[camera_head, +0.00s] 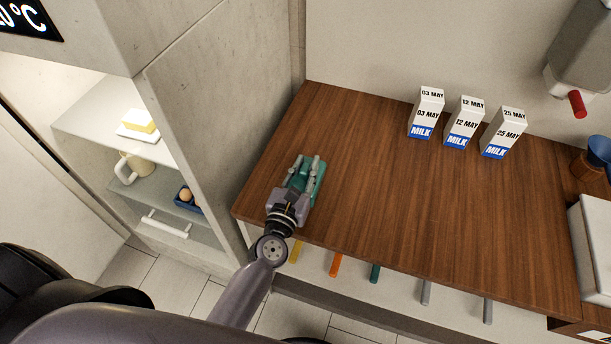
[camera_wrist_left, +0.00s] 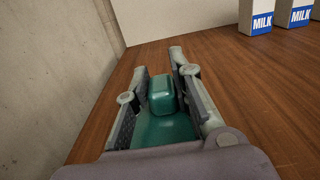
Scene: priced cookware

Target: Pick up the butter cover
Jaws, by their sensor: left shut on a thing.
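The green butter cover (camera_head: 316,180) is at the left end of the wooden counter. My left gripper (camera_head: 307,165) is over it, with a finger along each side. In the left wrist view, the cover (camera_wrist_left: 161,96) shows a raised block between the two fingers of the left gripper (camera_wrist_left: 160,72). The gripper is shut on the cover. I cannot tell whether the cover touches the counter. A yellow block of butter (camera_head: 140,121) sits on a white dish (camera_head: 137,135) on the upper shelf of the lit fridge at left. My right gripper is not in view.
Three milk cartons (camera_head: 463,123) stand at the back of the wooden counter (camera_head: 390,200). A concrete wall (camera_head: 215,110) borders its left end. A mug (camera_head: 132,168) and an egg holder (camera_head: 186,201) are in the fridge. The counter's middle is clear.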

